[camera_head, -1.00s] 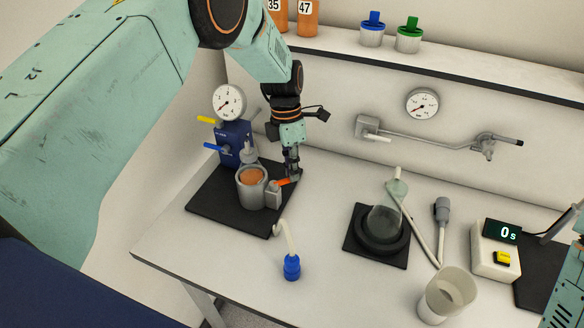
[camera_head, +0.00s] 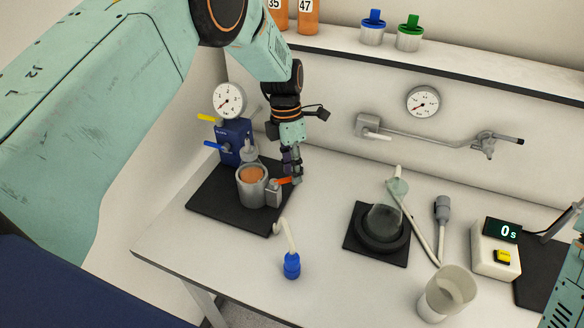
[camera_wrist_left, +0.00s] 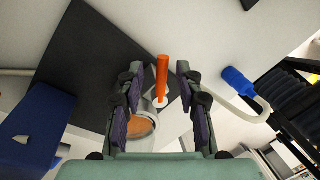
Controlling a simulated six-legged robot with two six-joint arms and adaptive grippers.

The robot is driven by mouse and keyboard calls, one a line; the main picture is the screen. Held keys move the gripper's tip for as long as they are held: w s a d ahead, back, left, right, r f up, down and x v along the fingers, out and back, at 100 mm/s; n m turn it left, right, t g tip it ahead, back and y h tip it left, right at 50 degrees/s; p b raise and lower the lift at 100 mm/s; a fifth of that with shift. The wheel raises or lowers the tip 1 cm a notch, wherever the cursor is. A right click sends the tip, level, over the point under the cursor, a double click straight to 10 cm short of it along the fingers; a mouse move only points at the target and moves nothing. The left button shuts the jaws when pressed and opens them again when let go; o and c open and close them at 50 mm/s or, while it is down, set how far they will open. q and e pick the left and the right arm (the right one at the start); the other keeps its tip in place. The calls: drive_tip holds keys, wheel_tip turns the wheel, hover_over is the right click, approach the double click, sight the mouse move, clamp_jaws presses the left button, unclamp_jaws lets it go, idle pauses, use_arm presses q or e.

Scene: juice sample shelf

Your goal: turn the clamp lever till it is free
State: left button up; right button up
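The clamp lever is a short orange handle (camera_head: 284,181) on a grey clamp block (camera_head: 273,193) beside a metal cup (camera_head: 251,188) with orange contents. My left gripper (camera_head: 292,178) is right at the lever, pointing down. In the left wrist view the orange lever (camera_wrist_left: 162,78) lies between the two fingers of the left gripper (camera_wrist_left: 160,78), with a gap visible on both sides. The fingers are open. The lever's white pivot end (camera_wrist_left: 160,101) and part of the cup's orange contents (camera_wrist_left: 140,127) show below it. My right gripper is out of view.
The cup stands on a black plate (camera_head: 215,204) by a blue unit (camera_head: 235,138) with yellow and blue levers. A bent tube with a blue cap (camera_head: 291,266) lies in front. A flask (camera_head: 383,217), a beaker (camera_head: 446,293) and a timer (camera_head: 495,250) are to the right.

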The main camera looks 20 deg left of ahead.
use_arm(q)
wheel_tip(320, 180, up, 12)
drive_tip(key=w+a, duration=0.1)
drive_tip(key=w, duration=0.1)
drive_tip(key=shift+a+f, duration=0.25)
drive_tip(key=shift+a, duration=0.05)
drive_tip(key=shift+s, duration=0.2)
